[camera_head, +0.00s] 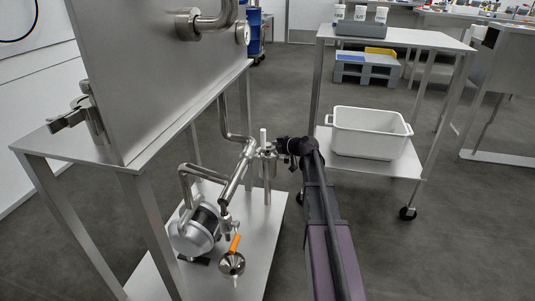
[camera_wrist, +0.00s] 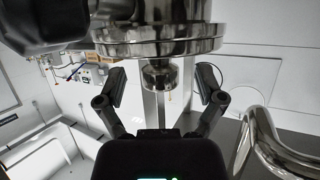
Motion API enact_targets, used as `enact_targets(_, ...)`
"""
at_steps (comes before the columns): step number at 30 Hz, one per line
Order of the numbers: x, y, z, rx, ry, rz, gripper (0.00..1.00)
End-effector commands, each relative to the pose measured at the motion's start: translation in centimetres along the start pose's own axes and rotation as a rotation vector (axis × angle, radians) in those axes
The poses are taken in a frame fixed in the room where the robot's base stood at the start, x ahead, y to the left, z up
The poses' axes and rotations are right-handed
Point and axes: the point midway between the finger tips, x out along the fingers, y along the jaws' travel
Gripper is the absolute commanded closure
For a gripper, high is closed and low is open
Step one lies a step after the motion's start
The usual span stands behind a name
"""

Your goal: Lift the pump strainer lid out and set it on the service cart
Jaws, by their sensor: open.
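The pump strainer is a small upright steel body (camera_head: 269,165) on the pipework in the head view, partly covered by my gripper (camera_head: 280,148). Its lid cannot be told apart there. In the wrist view a polished round flange (camera_wrist: 165,42) has a short steel knob (camera_wrist: 158,75) below it in the picture; whether this is the lid cannot be told for sure. My gripper (camera_wrist: 162,84) is open, with one finger on each side of the knob and visible gaps. The service cart (camera_head: 430,40) stands to the right, with a top shelf and a lower shelf.
A white bin (camera_head: 368,146) sits on the cart's lower shelf. A grey holder (camera_head: 361,28) with white containers stands at the top shelf's left end; the rest of that shelf is clear. The pump (camera_head: 194,232), an orange-handled valve (camera_head: 235,243) and a steel tank (camera_head: 165,75) are at left.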

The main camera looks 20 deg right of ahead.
Motion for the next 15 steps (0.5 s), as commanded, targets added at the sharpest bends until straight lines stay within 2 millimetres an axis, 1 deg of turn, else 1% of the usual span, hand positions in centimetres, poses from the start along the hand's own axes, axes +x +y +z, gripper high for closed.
enact_targets(1,0.64,0.12,0.15,0.0,0.0,0.0,0.13)
enact_targets(4,1.14,0.09,0.09,0.0,0.0,0.001,0.13)
enact_targets(15,1.17,0.08,0.02,0.0,0.0,0.002,0.13)
